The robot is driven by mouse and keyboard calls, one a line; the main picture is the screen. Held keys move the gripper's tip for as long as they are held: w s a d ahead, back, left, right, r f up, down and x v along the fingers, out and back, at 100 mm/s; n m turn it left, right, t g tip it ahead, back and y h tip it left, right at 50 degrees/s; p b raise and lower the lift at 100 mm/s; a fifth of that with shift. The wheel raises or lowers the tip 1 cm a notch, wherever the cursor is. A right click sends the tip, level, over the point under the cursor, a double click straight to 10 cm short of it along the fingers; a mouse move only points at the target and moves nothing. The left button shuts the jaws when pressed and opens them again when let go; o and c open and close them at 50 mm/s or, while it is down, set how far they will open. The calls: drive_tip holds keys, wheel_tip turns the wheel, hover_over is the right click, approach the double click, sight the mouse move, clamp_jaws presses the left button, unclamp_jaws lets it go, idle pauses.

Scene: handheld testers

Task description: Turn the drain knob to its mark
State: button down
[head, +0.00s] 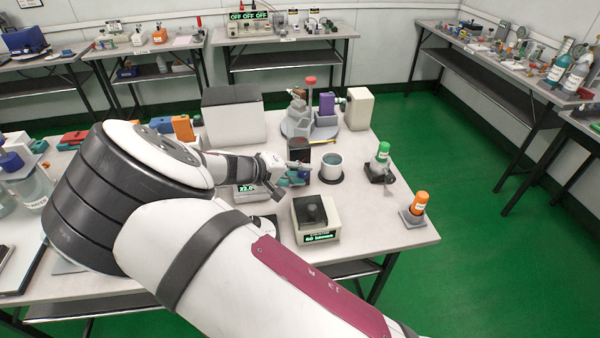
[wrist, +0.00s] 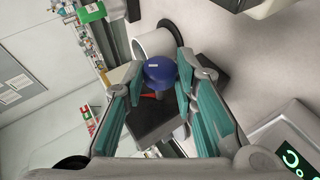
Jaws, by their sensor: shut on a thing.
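A round blue knob (wrist: 160,72) shows in the wrist view between my fingertips, with a small red pointer at its lower left. It sits at the end of a dark block (wrist: 158,120). My gripper (wrist: 160,67) has teal pads and is closed on the sides of the knob. In the head view my gripper (head: 297,174) is low over the table, left of a pale cup (head: 331,165). I cannot make out the knob clearly there. I cannot tell which mark the pointer faces.
A tester (head: 316,218) with a green display stands in front of the cup. A green-capped bottle (head: 382,152) and an orange bottle (head: 419,203) stand to the right. A round grey stand (head: 300,128) and a grey-white box (head: 234,124) are behind.

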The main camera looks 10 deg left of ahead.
drive_tip(key=h+b, duration=0.1)
drive_tip(key=f+n+t+h+b, duration=0.1)
drive_tip(key=h, duration=0.1)
drive_tip(key=shift+a+t, duration=0.2)
drive_tip(key=shift+t, duration=0.1)
drive_tip(key=shift+n+t+h+b, duration=0.5)
drive_tip(key=shift+t+h+b, duration=0.3)
drive_tip(key=shift+h+b, duration=0.3)
drive_tip(key=shift+d+h, duration=0.1)
drive_tip(key=shift+h, duration=0.3)
drive_tip(key=c, duration=1.3)
unclamp_jaws()
